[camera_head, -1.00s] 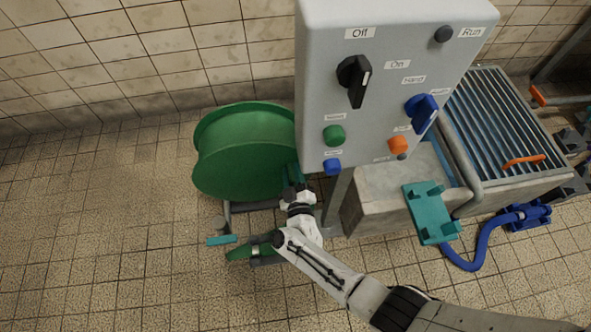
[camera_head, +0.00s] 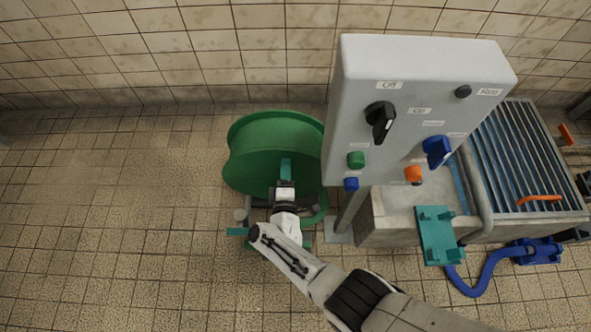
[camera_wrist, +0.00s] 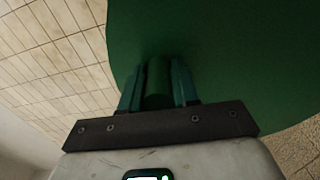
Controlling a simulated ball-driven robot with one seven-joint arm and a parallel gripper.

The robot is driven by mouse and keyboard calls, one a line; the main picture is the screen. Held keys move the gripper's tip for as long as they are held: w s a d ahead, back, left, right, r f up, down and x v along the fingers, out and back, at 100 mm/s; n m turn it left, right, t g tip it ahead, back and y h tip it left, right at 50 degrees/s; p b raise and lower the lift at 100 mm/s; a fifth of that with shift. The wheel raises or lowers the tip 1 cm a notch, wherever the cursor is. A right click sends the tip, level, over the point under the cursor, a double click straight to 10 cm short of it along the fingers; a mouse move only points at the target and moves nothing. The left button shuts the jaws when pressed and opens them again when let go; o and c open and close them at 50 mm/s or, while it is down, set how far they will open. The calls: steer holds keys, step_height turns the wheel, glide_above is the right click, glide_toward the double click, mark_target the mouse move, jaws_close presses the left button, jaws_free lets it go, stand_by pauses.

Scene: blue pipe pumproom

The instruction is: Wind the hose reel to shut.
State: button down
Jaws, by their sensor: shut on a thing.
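The green hose reel (camera_head: 262,145) stands on the floor against the tiled wall, in the left-middle of the head view. Its broad green face (camera_wrist: 225,55) fills much of the wrist view. My gripper (camera_head: 286,170) is in front of the lower middle of the reel. In the wrist view its two teal fingers are shut on a green cylindrical handle (camera_wrist: 158,82), one finger on each side. In the head view my gripper and wrist hide the handle and part of the reel's stand.
A grey control box (camera_head: 405,75) with knobs and buttons stands just right of the reel. Right of it are a concrete block with a metal grating (camera_head: 520,150), a teal bracket (camera_head: 437,235) and a blue hose (camera_head: 490,265). The floor (camera_head: 110,220) on the left is clear.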

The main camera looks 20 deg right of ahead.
steer(key=shift+w+a+r+n, duration=0.1)
steer(key=shift+w+a+n, duration=0.05)
steer(key=shift+a+n, duration=0.35)
steer(key=shift+w+a+r+n, duration=0.1)
steer(key=shift+w+a+n, duration=0.05)
steer(key=shift+a+n, duration=0.3)
steer(key=shift+a, duration=0.1)
steer(key=c, duration=0.8)
jaws_free()
steer(key=shift+c, duration=0.2)
steer(key=p+v, duration=0.3)
steer(key=v, duration=0.7)
steer(key=shift+s+p, duration=0.35)
steer(key=shift+p, duration=0.05)
